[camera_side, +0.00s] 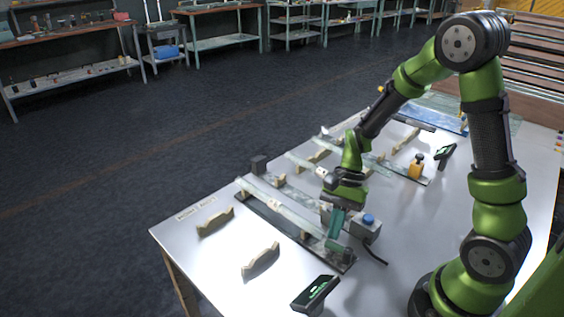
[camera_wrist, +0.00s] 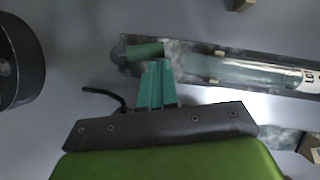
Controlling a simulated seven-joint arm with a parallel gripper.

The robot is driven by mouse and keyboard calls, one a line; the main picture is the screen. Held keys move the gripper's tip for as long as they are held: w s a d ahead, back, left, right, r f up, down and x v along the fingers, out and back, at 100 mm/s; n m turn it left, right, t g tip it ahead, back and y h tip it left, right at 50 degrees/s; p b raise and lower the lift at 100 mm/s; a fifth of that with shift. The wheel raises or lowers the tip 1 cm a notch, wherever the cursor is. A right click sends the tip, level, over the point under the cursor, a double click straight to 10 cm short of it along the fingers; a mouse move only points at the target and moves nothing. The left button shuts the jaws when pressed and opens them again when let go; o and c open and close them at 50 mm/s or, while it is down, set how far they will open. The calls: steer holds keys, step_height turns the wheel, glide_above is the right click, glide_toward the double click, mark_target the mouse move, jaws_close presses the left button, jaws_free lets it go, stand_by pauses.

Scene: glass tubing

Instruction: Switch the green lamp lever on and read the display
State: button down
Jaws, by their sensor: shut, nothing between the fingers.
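My gripper (camera_side: 336,232) is shut and empty, pointing down over the near end of the front glass tube fixture. In the wrist view its teal fingers (camera_wrist: 157,90) are together, with their tips just below a green cylinder (camera_wrist: 145,50) at the fixture's end. I cannot tell whether they touch it, or whether this cylinder is the lamp lever. The glass tube (camera_wrist: 250,73) lies along the dark base, right of the fingers. A black display (camera_side: 316,293) with green marks stands at the table's front; its reading is too small to make out. No lit lamp is clear.
A grey box with a blue button (camera_side: 368,219) and a black cable stands right beside my gripper. Wooden cradles (camera_side: 261,262) lie at the front left. A second tube fixture, a yellow bottle (camera_side: 416,168) and another display (camera_side: 446,154) are farther back.

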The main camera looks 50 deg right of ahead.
mark_target(323, 243)
steer(key=shift+a+n, duration=0.25)
steer(key=shift+n, duration=0.15)
steer(key=a+n+g, duration=0.1)
steer(key=n, duration=0.1)
steer(key=a+n+g+h, duration=0.1)
steer(key=n, duration=0.1)
steer(key=shift+w, duration=0.2)
steer(key=a+n, duration=0.1)
steer(key=n+g+h, duration=0.1)
steer(key=n, duration=0.1)
steer(key=shift+s+a+n, duration=0.15)
steer(key=shift+a+n, duration=0.15)
steer(key=shift+a, duration=0.05)
steer(key=shift+s+a+n+g+h, duration=0.15)
steer(key=shift+a+n+h, duration=0.2)
steer(key=shift+n, duration=0.35)
steer(key=shift+s+a+n+g+h, duration=0.2)
steer(key=shift+n+h, duration=0.15)
steer(key=shift+n, duration=0.35)
steer(key=v, duration=1)
steer(key=shift+d, duration=0.1)
